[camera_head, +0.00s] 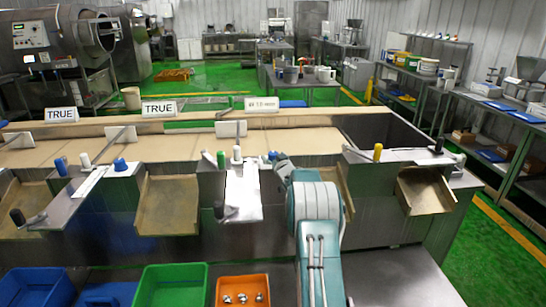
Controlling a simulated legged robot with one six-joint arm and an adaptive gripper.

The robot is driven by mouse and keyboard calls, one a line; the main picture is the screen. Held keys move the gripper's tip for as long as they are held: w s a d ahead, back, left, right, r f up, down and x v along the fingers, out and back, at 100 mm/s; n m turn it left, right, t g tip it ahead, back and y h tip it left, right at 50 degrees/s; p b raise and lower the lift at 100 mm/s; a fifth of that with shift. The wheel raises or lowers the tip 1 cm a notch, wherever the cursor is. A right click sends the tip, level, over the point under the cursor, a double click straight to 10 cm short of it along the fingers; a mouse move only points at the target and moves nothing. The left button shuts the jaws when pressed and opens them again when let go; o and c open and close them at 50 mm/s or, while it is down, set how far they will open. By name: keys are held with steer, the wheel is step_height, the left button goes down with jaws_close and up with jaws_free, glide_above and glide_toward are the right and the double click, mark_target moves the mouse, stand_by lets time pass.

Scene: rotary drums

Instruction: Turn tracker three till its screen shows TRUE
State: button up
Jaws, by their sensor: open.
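Three small white screens stand along the back of the long steel bench. The left screen (62,115) and the middle screen (159,107) read TRUE. The third screen (275,103) shows a longer line of small text that I cannot read surely; it does not look like TRUE. Below it, a bright steel panel (241,192) carries a green knob (221,160) and a white knob (237,154). A dark crank handle (219,210) is at its left edge. My gripper (279,161) is right of this panel, near a small blue knob (272,155), partly hidden by my teal arm.
Tan chutes (168,204) slope from the bench front, another chute (425,191) at the right. Blue bins (37,287), a green bin (171,287) and an orange bin (242,290) with metal pieces sit in front.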

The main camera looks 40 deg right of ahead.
steer(key=shift+w+d, duration=0.15)
steer(key=shift+w, duration=0.15)
steer(key=c, duration=1.2)
steer(key=shift+o, duration=0.2)
steer(key=shift+d+n+y, duration=0.1)
steer(key=shift+n+y, duration=0.4)
steer(key=shift+y, duration=0.3)
steer(key=shift+n+t+y, duration=0.3)
steer(key=shift+n+y, duration=1.1)
steer(key=shift+y, duration=0.8)
steer(key=shift+r+n+y, duration=0.1)
steer(key=shift+n+y, duration=0.6)
steer(key=shift+y, duration=0.4)
steer(key=shift+n+y, duration=0.3)
steer(key=shift+y, duration=0.1)
